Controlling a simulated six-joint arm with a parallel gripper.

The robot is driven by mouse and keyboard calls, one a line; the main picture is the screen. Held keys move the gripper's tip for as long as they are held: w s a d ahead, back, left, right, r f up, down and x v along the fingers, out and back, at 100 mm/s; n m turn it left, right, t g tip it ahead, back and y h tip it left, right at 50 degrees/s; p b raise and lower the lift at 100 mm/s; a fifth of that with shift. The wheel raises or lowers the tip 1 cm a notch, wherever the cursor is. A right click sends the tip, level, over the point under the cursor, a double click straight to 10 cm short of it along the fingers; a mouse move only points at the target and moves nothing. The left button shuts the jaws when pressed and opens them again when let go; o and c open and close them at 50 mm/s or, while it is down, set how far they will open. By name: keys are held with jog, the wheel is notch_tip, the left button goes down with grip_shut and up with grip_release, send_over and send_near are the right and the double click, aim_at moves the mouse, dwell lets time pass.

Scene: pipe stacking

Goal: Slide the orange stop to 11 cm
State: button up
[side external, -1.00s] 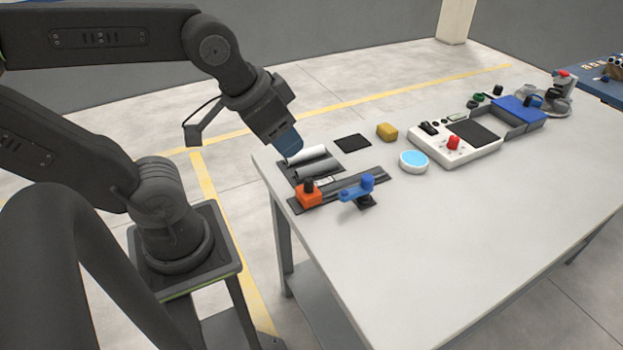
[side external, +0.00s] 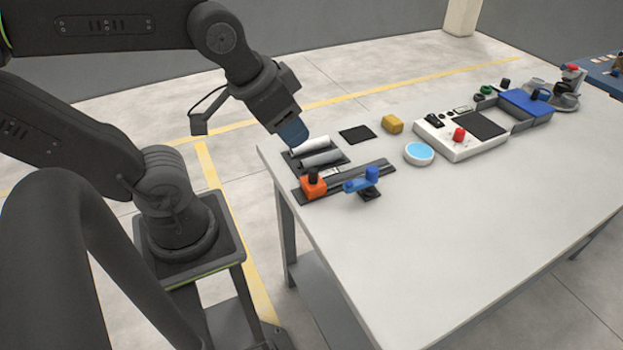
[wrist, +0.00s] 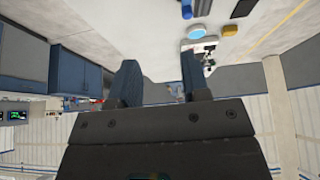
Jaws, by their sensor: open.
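The orange stop (side external: 314,187), with a dark knob on top, sits near the left end of a dark slotted rail (side external: 350,175) with a pale scale plate beside it. My gripper (side external: 293,137) hangs above the left end of the table, just behind and left of the stop and apart from it. Its blue fingers overlap the end of a white pipe in the side view; contact cannot be told. In the wrist view the two fingers (wrist: 160,80) are spread with nothing between them. The stop cannot be made out in the wrist view.
A white pipe (side external: 311,143) and a grey pipe (side external: 322,159) lie on a dark plate behind the rail. A blue lever piece (side external: 358,183) stands at the rail's front. A blue-topped disc (side external: 419,153), yellow block (side external: 392,123) and control box (side external: 468,145) lie right. The front table is clear.

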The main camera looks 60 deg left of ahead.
jog(key=shift+o, duration=0.8)
jog(key=n+g, duration=0.2)
jog(key=g, duration=0.4)
send_over(314, 170)
notch_tip(314, 170, down, 12)
notch_tip(314, 170, down, 14)
jog(key=shift+s+r, duration=0.1)
jog(key=shift+r, duration=0.1)
jog(key=shift+c, duration=0.3)
grip_shut()
